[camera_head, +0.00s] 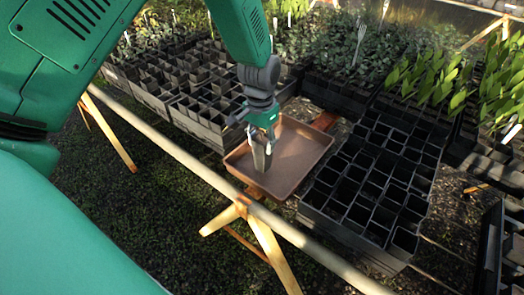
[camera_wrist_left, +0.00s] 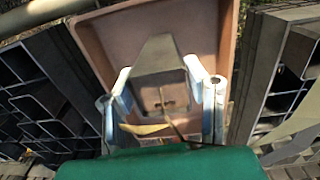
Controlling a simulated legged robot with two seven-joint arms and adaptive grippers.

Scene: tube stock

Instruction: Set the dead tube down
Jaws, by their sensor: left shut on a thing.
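My left gripper (camera_head: 262,136) is shut on the dead tube (camera_head: 261,158), a grey tapered tube. It points down over the brown tray (camera_head: 302,152), near the tray's left part. In the left wrist view the tube (camera_wrist_left: 162,62) sits between the two pale fingers of the gripper (camera_wrist_left: 165,92), with the tray's walls (camera_wrist_left: 226,45) around it. A dry yellowish leaf (camera_wrist_left: 145,129) and a thin stem show at the tube's near end. I cannot tell whether the tube's lower end touches the tray floor. My right gripper is not in view.
A black rack of empty square cells (camera_head: 375,170) stands close right of the tray. Another black rack (camera_head: 205,100) with cells stands behind left. Leafy seedlings (camera_head: 430,78) fill racks at the back. A pale rail (camera_head: 165,145) on wooden trestle legs (camera_head: 268,240) runs in front.

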